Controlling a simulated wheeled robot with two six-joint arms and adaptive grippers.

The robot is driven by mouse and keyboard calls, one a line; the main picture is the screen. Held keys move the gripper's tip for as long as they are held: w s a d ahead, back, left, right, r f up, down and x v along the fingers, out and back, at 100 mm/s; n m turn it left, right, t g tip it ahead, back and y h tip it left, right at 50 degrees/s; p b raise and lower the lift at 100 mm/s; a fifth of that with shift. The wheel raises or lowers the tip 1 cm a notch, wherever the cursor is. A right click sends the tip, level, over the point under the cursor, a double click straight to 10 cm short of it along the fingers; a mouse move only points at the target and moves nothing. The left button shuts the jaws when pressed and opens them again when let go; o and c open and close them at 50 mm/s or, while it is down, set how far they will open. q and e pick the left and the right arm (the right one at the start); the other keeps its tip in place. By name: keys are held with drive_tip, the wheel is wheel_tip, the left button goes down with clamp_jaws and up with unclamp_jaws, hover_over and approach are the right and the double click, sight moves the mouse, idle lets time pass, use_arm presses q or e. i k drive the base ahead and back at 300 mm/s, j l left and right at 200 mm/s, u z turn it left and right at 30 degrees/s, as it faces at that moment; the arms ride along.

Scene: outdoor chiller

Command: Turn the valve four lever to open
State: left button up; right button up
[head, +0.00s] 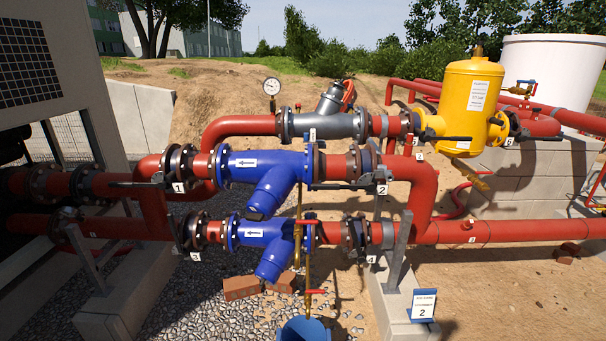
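Valve four (357,232) is a dark butterfly valve on the lower red pipe, just right of the lower blue strainer (262,234). A small white tag with a 4 (370,260) hangs at its lower right. Its black lever (359,250) shows as a short dark shape at the valve, seen foreshortened; its exact angle is hard to tell. Neither of my grippers is in view, and nothing is touching the lever.
The upper blue strainer (258,166) and valve two's lever (340,186) sit above valve four. A concrete block (398,305) with a pipe support stands right of it. A blue bucket (305,330) and bricks (241,287) are below left. A yellow vessel (470,100) is upper right.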

sight(361, 259)
drive_tip(key=i+u, duration=0.15)
drive_tip(key=i, duration=1.55)
